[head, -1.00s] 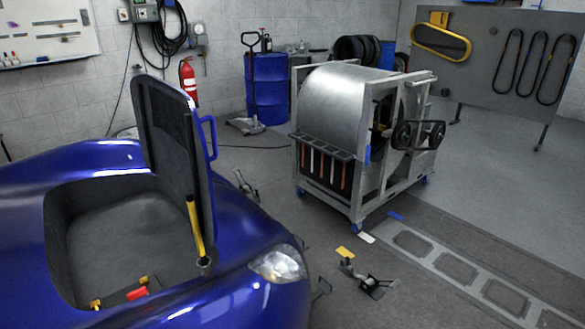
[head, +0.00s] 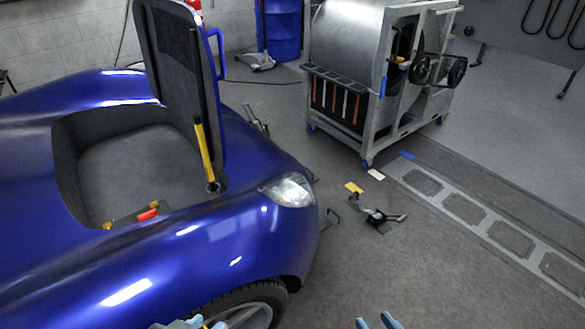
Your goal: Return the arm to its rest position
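In the head view my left gripper (head: 188,323) shows only as light blue-grey tips at the bottom edge, in front of the blue car's (head: 130,262) front wheel. A small yellow bit shows by these tips; whether they are open or shut is unclear. My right gripper (head: 376,321) shows two separated light-blue fingertips at the bottom edge, over bare floor. It is open, with nothing visible between the fingers. The rest of both arms is out of view.
The car's open hood panel (head: 178,75) stands upright with a yellow strut (head: 203,150). The metal dynamometer rig (head: 345,35) stands at the back. A small dark metal stand (head: 378,216) lies on the floor near yellow and white pads. The floor at lower right is clear.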

